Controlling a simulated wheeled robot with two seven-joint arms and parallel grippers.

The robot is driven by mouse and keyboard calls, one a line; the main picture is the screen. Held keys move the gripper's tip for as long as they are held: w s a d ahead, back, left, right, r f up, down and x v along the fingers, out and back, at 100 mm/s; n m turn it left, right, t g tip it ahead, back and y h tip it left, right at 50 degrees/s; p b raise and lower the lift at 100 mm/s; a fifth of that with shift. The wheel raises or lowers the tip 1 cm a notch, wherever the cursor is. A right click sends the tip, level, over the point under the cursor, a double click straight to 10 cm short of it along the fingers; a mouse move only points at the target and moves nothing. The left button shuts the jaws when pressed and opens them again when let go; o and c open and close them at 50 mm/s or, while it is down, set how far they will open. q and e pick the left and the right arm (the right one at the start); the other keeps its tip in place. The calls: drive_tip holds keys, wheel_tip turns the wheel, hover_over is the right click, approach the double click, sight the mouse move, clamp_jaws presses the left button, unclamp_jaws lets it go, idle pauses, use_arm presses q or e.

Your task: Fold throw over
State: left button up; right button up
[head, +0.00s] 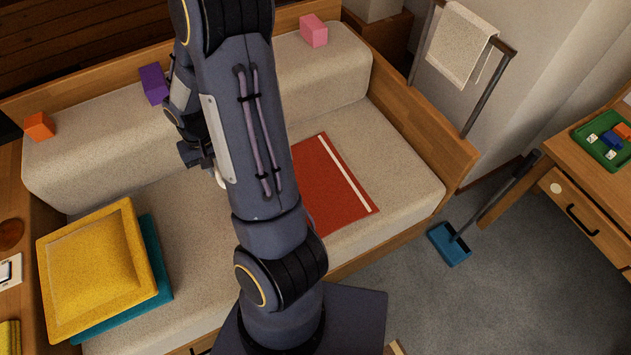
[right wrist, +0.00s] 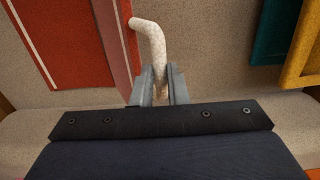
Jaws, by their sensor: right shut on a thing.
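The red throw (head: 336,190) with a pale stripe lies flat on the sofa seat, partly hidden behind my right arm. It also shows in the right wrist view (right wrist: 78,45), with a duller pinkish-red strip (right wrist: 116,45) along its near edge. My right gripper (right wrist: 158,88) is shut on a cream, curved, cord-like handle (right wrist: 150,40), whose far end meets that strip. In the head view my right gripper (head: 208,162) is over the seat, left of the throw, with a bit of the handle beside it. My left gripper is out of view.
A yellow cushion (head: 95,270) lies over a teal one (head: 150,255) at the seat's left. Orange (head: 39,126), purple (head: 153,84) and pink (head: 313,31) blocks sit on the backrest. A wooden armrest (head: 425,125) bounds the right; a blue dustpan (head: 450,244) is on the floor.

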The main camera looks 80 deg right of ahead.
drive_tip(key=s+d+r+b, duration=0.1)
drive_tip(key=s+d+b, duration=0.1)
drive_tip(key=s+d, duration=0.7)
drive_tip(key=s+d+b, duration=0.2)
drive_tip(key=s+d, duration=0.7)
drive_tip(key=s, duration=0.5)
drive_tip(key=shift+s+d+r, duration=0.2)
drive_tip(key=shift+d+r, duration=0.2)
idle(0.6)
drive_tip(key=o, duration=2)
drive_tip(key=shift+r+p, duration=0.85)
drive_tip(key=shift+r, duration=0.4)
